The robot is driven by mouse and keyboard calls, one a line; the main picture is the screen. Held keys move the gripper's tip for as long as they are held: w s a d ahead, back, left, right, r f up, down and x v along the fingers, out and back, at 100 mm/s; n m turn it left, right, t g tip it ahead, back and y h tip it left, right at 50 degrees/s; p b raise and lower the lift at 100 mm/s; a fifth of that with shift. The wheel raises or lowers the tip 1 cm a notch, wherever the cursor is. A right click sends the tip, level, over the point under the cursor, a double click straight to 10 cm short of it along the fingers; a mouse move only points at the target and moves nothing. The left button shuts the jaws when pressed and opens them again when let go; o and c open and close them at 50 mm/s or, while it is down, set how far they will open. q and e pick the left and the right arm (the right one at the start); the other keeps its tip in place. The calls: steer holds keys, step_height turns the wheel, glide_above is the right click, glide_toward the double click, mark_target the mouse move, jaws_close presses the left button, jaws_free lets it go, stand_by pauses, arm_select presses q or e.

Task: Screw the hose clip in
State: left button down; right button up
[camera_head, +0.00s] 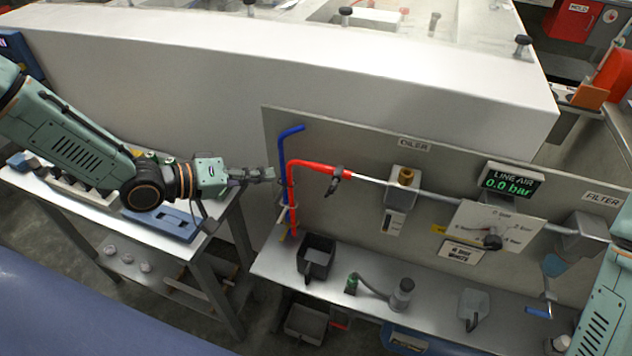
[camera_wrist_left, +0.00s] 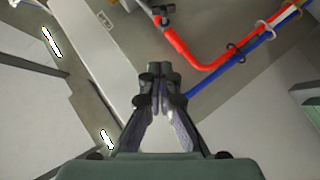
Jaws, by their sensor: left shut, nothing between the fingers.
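My left gripper (camera_head: 270,174) is shut and empty, just left of the upright blue hose (camera_head: 282,155) and red hose (camera_head: 292,205) on the grey panel. In the left wrist view its fingertips (camera_wrist_left: 158,76) meet with nothing between them. There the red hose (camera_wrist_left: 190,50) and the blue hose (camera_wrist_left: 222,70) run ahead and to the right of the fingers, apart from them. A dark ring-like clip (camera_wrist_left: 236,52) and a pale ring (camera_wrist_left: 267,27) sit around or beside the hoses; I cannot tell which is the hose clip. My right gripper is out of view.
The panel (camera_head: 370,235) carries an oiler (camera_head: 400,195), a dark lever (camera_head: 337,183), a regulator plate (camera_head: 495,228) and a display (camera_head: 510,182) reading 0.0 bar. A black bin (camera_head: 316,256) stands on the shelf below. A side table (camera_head: 165,250) stands at left.

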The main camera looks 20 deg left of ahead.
arm_select(q)
steer(key=d+n, duration=0.1)
steer(key=b, duration=0.3)
glide_toward(333, 186)
steer(key=x, duration=0.6)
steer(key=shift+w, duration=0.25)
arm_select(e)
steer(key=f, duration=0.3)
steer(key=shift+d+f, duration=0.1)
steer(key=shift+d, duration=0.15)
arm_select(q)
steer(key=shift+a, duration=0.1)
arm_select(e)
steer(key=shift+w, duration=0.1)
arm_select(q)
steer(key=shift+r, duration=0.1)
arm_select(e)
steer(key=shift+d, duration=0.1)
